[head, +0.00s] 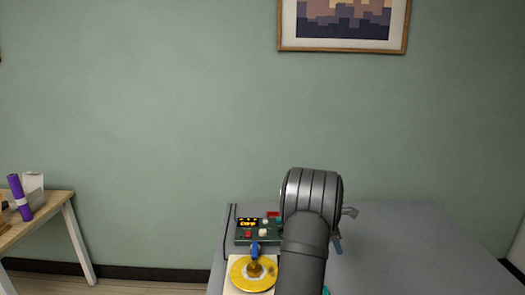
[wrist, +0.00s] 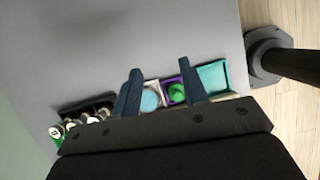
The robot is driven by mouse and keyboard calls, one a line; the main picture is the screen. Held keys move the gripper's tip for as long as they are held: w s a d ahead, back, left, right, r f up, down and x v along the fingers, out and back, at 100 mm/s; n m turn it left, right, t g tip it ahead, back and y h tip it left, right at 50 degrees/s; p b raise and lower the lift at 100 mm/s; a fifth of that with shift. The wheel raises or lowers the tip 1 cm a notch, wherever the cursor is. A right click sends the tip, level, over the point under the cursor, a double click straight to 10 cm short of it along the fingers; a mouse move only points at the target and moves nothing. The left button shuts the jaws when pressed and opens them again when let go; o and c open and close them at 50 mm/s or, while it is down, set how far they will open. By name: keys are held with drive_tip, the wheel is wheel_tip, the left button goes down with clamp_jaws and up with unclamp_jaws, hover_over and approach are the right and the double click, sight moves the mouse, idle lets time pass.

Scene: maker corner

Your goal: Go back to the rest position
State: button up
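My gripper (wrist: 160,66) shows in the wrist view as two dark blue fingers standing well apart. Nothing is held between them; bare grey tabletop shows between the tips. It hangs above the grey table (wrist: 95,60), over a row of small items along the lower part of the picture. In the head view my grey arm stands in front and hides most of the gripper and part of the grey table (head: 420,235).
A green control box (head: 243,238) and a yellow disc (head: 240,275) sit left of my arm. The wrist view shows a purple container (wrist: 167,85) with a green thing, a teal tray (wrist: 212,76) and a light blue round thing (wrist: 150,99). The table's right side is clear.

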drive_tip(key=shift+w+a+f+m+g, duration=0.4)
drive_tip(key=shift+w+a+f+m, duration=0.6)
drive_tip(key=shift+a+f+m, duration=0.1)
drive_tip(key=shift+o, duration=0.4)
